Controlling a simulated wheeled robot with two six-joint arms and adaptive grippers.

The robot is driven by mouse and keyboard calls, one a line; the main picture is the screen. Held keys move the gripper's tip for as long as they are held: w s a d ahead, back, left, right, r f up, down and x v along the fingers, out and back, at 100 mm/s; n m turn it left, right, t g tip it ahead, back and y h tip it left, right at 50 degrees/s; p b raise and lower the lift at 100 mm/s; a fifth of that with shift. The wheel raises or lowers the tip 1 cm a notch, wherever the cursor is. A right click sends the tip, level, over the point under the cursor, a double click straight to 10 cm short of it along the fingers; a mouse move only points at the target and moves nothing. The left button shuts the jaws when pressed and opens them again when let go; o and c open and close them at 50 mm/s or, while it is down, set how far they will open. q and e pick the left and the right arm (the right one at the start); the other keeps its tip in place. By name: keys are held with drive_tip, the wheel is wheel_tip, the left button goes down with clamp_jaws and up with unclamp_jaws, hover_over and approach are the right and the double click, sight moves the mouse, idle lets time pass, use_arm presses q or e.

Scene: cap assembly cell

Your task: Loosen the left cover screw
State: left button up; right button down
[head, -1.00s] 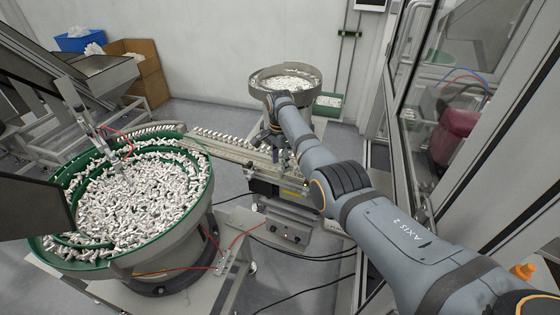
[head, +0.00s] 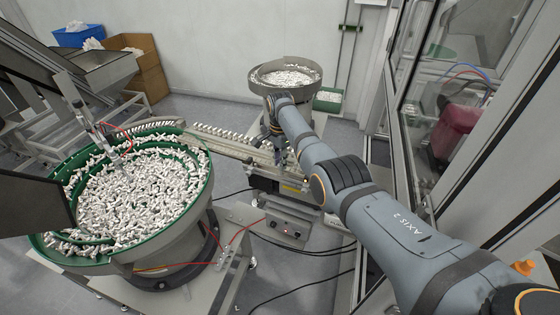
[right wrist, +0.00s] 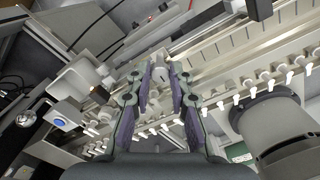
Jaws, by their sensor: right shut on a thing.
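My right gripper (right wrist: 162,82) reaches down to the linear track between the two feeder bowls. In the right wrist view its two fingers are closed around a small pale round part, seemingly the left cover screw (right wrist: 161,73), which is partly hidden between the fingertips. In the head view the right gripper (head: 275,143) is small and mostly covered by its own arm. The screw cannot be made out there. My left gripper does not show.
A row of white caps runs along the track (head: 229,148). A large green-rimmed bowl full of white parts (head: 140,190) stands at the left, and a smaller bowl (head: 286,77) behind. A glazed cabinet (head: 455,120) bounds the right side.

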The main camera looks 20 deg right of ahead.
drive_tip(key=shift+n, duration=0.3)
drive_tip(key=n+p, duration=0.1)
drive_tip(key=n, duration=0.4)
drive_tip(key=shift+n, duration=0.3)
drive_tip(key=n, duration=0.6)
drive_tip(key=shift+d+p, duration=0.1)
drive_tip(key=shift+p, duration=0.25)
drive_tip(key=n, duration=0.6)
drive_tip(key=shift+n, duration=0.3)
drive_tip(key=n, duration=0.5)
drive_tip(key=shift+d, duration=0.1)
drive_tip(key=shift+n, duration=0.5)
drive_tip(key=c, duration=1.2)
unclamp_jaws()
